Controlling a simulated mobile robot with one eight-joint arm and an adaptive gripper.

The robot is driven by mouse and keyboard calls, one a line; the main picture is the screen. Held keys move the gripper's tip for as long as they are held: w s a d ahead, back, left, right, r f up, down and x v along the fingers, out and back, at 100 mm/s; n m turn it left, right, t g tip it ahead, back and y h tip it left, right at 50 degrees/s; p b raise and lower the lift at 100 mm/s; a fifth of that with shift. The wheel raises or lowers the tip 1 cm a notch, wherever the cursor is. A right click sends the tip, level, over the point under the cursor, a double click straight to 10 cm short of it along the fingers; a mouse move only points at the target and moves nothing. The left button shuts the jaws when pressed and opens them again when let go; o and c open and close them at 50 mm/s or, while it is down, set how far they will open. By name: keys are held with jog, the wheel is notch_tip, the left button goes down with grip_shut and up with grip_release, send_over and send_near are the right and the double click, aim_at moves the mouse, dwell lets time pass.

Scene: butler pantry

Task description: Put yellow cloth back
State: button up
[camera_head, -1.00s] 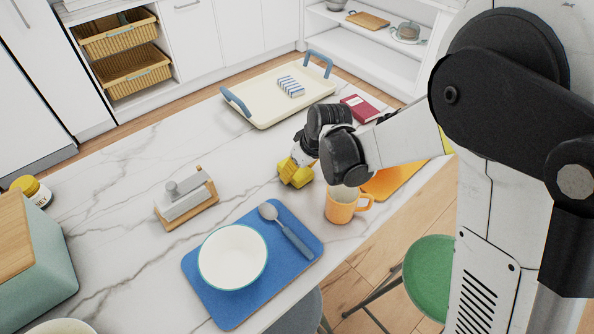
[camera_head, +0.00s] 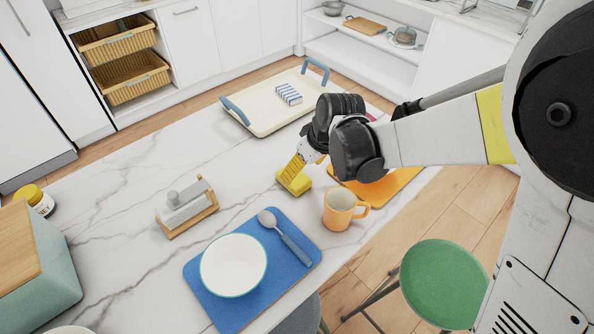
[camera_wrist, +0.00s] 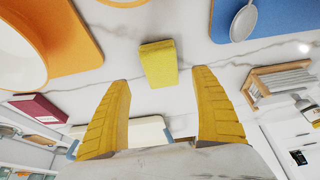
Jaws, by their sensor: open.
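The yellow cloth (camera_head: 299,185) is a small folded block lying on the marble counter, left of the orange mug. It also shows in the wrist view (camera_wrist: 158,63), beyond and between my fingertips. My gripper (camera_head: 290,174) points down at the cloth, with its yellow fingers overlapping it in the head view. In the wrist view my gripper (camera_wrist: 160,85) is open, with a finger on each side and nothing held. Part of the cloth is hidden by a finger in the head view.
A cream tray (camera_head: 265,128) with a striped cloth (camera_head: 289,94) lies behind. The orange mug (camera_head: 338,212) stands close on the right. A blue mat (camera_head: 212,301) with a bowl (camera_head: 233,266) and spoon (camera_head: 284,236) is in front. A napkin holder (camera_head: 186,208) stands left.

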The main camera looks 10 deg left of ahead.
jog(key=p+v, duration=0.1)
jog(key=v, duration=0.4)
jog(key=s+d+r+m+t+h, duration=0.1)
jog(key=s+d+r+m, duration=0.3)
jog(key=s+d, duration=0.4)
jog(key=s+d+r+m+t+h, duration=0.2)
jog(key=s+d+r+m, duration=0.3)
jog(key=d, duration=1)
jog(key=s+t, duration=0.1)
jog(key=s, duration=0.2)
jog(key=shift+r+m, duration=0.3)
jog(key=shift+r, duration=0.1)
